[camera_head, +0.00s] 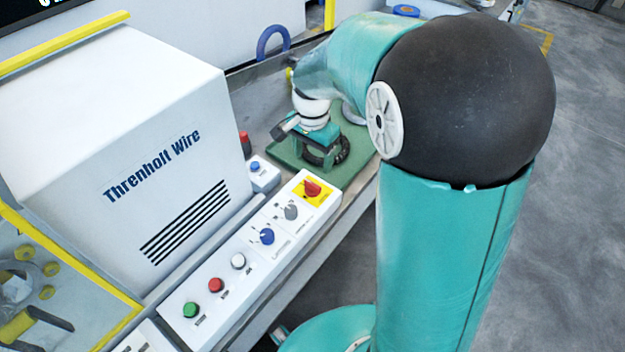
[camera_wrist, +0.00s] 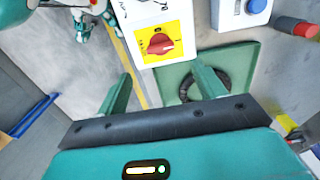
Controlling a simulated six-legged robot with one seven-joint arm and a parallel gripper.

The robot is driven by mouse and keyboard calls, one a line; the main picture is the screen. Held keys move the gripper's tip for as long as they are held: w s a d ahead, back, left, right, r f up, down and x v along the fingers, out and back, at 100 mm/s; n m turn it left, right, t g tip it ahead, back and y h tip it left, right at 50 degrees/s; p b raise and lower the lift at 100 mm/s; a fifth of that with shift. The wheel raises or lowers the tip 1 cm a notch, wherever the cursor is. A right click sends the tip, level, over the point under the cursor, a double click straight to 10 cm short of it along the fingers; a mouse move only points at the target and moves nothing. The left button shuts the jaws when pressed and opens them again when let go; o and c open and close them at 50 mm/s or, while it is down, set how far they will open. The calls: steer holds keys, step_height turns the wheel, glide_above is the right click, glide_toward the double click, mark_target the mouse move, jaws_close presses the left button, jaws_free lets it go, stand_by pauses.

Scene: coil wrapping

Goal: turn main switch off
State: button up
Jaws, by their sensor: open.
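The main switch (camera_head: 312,188) is a red rotary knob on a yellow plate at the far end of the white control panel (camera_head: 247,262). In the wrist view the red knob (camera_wrist: 160,44) shows at the upper middle, ahead of my gripper fingers and apart from them. My gripper (camera_wrist: 162,88) is open and empty, with two green fingers spread. In the head view my gripper (camera_head: 318,150) is over the green mat, beyond the switch, and partly hidden by my own arm.
The panel also bears green (camera_head: 190,310), red (camera_head: 216,285) and white (camera_head: 238,261) buttons, a blue knob (camera_head: 267,236) and a grey knob (camera_head: 290,211). A small box with a blue button (camera_head: 255,167) stands beside it. A black ring (camera_wrist: 210,80) lies on the green mat (camera_wrist: 243,62).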

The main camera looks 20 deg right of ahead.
mark_target(313, 183)
step_height(313, 183, down, 10)
steer(key=shift+r, duration=0.2)
steer(key=c, duration=1)
